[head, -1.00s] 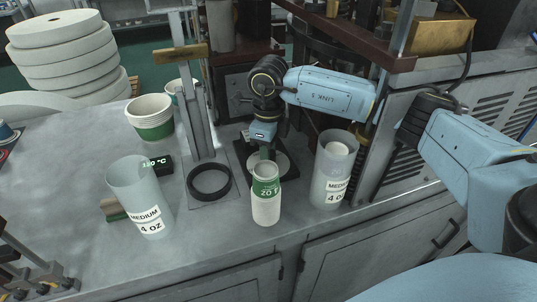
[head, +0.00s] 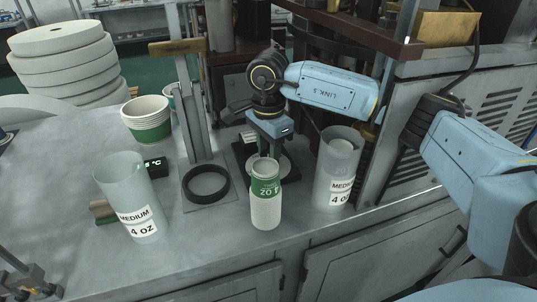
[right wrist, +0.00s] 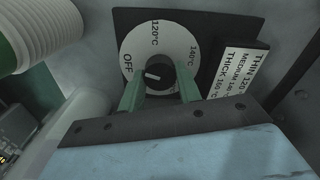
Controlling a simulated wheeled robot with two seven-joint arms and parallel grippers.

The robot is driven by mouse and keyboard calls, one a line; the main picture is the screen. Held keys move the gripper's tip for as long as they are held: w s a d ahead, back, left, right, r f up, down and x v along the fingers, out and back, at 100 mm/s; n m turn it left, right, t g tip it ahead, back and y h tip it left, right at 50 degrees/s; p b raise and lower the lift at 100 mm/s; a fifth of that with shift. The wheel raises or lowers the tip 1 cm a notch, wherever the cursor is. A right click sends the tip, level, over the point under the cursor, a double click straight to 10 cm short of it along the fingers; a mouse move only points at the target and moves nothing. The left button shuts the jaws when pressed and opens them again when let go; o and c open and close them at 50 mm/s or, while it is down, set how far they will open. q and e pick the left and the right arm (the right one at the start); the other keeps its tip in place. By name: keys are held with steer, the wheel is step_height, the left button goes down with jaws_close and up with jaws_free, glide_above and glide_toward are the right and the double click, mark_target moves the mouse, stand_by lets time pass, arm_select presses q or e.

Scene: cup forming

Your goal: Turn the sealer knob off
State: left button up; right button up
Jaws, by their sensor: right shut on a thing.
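The sealer knob (right wrist: 160,74) is black with a white pointer mark. It sits in the middle of a white dial (right wrist: 153,38) marked OFF, 120°C and 140°C. The pointer mark points left, toward the OFF side. My right gripper (right wrist: 159,91) has its green fingers on either side of the knob and is shut on it. In the head view my right gripper (head: 270,148) reaches down over the dial, behind the paper cup stack, and the knob is hidden. A small display (head: 154,164) shows green characters, partly covered by a clear cylinder. My left gripper is not in view.
A green-and-white cup stack (head: 265,205) stands right in front of my right gripper. Clear cylinders (head: 133,205) and (head: 337,172) labelled MEDIUM 4 OZ stand to either side. A black ring (head: 206,184) lies on the bench. A label plate (right wrist: 238,75) sits beside the dial.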

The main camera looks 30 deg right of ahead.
steer(key=n, duration=0.2)
steer(key=shift+w+r+n+b, duration=0.1)
steer(key=shift+n+b, duration=0.2)
steer(key=shift+b, duration=0.1)
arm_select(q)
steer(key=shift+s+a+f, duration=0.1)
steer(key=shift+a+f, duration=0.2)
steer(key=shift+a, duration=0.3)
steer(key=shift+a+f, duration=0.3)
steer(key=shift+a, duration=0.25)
arm_select(e)
steer(key=shift+n, duration=0.4)
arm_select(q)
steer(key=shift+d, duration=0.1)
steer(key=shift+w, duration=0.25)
arm_select(e)
steer(key=o, duration=1)
